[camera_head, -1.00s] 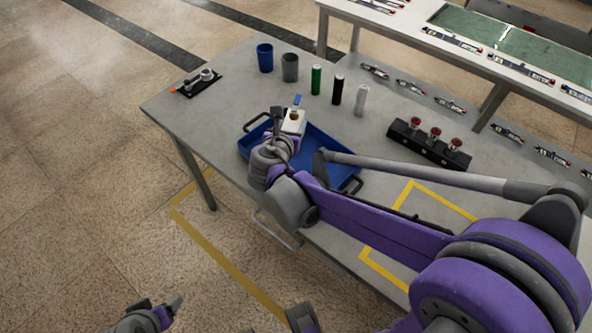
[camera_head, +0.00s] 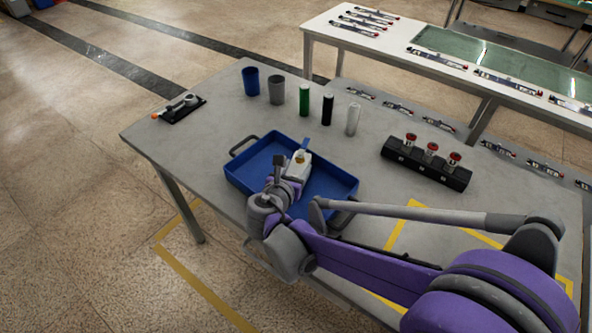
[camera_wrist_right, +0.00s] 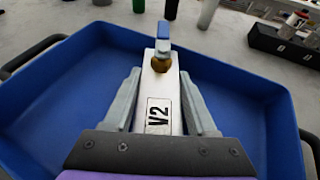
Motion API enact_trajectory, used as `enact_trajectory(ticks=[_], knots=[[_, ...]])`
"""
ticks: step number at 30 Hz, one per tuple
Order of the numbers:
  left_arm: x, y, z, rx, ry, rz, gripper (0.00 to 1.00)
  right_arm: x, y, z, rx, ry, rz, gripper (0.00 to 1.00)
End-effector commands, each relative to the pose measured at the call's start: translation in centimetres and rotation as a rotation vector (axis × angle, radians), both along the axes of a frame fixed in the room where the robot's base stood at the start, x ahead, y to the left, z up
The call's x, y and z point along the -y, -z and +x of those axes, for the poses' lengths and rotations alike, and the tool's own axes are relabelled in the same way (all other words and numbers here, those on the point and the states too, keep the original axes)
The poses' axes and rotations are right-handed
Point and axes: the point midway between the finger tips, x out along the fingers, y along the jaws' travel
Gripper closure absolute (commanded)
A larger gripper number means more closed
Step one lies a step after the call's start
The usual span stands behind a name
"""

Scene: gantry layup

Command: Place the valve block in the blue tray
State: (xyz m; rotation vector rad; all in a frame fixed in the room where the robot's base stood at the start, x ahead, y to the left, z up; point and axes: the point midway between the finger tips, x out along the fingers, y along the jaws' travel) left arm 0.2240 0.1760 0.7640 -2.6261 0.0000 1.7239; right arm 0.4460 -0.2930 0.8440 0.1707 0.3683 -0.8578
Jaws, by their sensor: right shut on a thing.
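The valve block (camera_head: 298,166) is a pale metal block with a blue lever and a brass fitting. It also shows in the right wrist view (camera_wrist_right: 160,95), marked V2. My right gripper (camera_head: 288,181) is shut on it, with a finger on each side (camera_wrist_right: 160,105). The blue tray (camera_head: 335,178) lies on the grey table under the block, and its walls (camera_wrist_right: 40,90) surround the block in the wrist view. Whether the block touches the tray floor cannot be told. My left gripper is out of view.
Blue (camera_head: 251,81) and grey (camera_head: 277,89) cups and green (camera_head: 304,100), black (camera_head: 327,108) and pale (camera_head: 353,119) cylinders stand behind the tray. A black block with red knobs (camera_head: 428,161) is at right. A small device (camera_head: 179,108) lies at the far left corner.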

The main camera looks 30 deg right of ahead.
Motion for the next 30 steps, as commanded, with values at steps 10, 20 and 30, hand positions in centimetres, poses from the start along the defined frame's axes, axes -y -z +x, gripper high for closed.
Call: enact_trajectory(ticks=[10, 20, 30], knots=[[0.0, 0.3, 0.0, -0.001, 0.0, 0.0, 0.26, 0.0, 0.4, 0.0, 0.0, 0.0, -0.001, 1.0], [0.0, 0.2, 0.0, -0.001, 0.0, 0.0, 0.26, 0.0, 0.3, 0.0, 0.0, 0.0, 0.0, 0.13], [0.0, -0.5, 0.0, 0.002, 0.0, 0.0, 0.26, -1.3, -0.7, -1.0, 0.001, -0.005, 0.001, 0.13]])
